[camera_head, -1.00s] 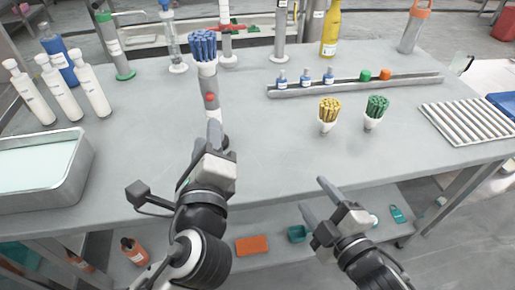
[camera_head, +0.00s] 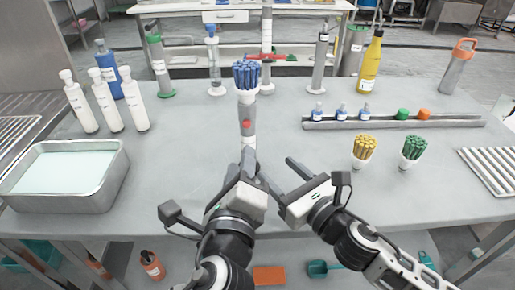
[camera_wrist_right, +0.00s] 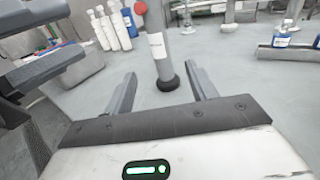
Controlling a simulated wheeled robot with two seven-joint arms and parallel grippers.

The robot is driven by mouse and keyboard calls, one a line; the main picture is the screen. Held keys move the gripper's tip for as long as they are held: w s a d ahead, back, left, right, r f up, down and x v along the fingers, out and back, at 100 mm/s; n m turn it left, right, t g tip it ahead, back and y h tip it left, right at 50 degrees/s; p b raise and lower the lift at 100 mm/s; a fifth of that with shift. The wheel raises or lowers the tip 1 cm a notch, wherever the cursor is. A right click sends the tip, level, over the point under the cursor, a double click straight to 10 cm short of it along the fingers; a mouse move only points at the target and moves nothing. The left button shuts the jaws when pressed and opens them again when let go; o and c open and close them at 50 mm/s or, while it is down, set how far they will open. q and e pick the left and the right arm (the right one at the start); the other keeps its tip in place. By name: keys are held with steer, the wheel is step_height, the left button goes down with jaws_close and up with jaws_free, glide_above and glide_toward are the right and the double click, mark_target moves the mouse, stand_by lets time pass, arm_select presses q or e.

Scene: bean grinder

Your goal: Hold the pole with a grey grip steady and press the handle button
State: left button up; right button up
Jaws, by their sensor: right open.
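The pole with a grey grip (camera_head: 246,112) stands upright on the table, with a blue bristle bundle on top, a red button (camera_head: 247,124) on its front and a white label below. In the right wrist view its lower shaft (camera_wrist_right: 156,45) and dark foot show beyond my fingers, with the red button (camera_wrist_right: 141,8) near the top edge. My left gripper (camera_head: 249,157) is in front of the pole's lower part; its fingers look apart in the right wrist view (camera_wrist_right: 75,30), left of the pole. My right gripper (camera_head: 275,168) is open and empty, pointing toward the pole's base without touching it.
White bottles (camera_head: 105,104) and a metal tray (camera_head: 68,176) stand at left. A rail (camera_head: 400,123) with small bottles, yellow (camera_head: 363,150) and green (camera_head: 413,152) brushes, and a ribbed rack (camera_head: 492,168) are at right. Tall cylinders line the back edge. The table's front middle is clear.

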mark_target(249, 142)
steer(key=x, duration=1.2)
steer(key=shift+w, duration=0.1)
steer(key=c, duration=1.1)
arm_select(q)
jaws_close()
arm_select(e)
steer(key=shift+c, duration=0.2)
stand_by(0.3)
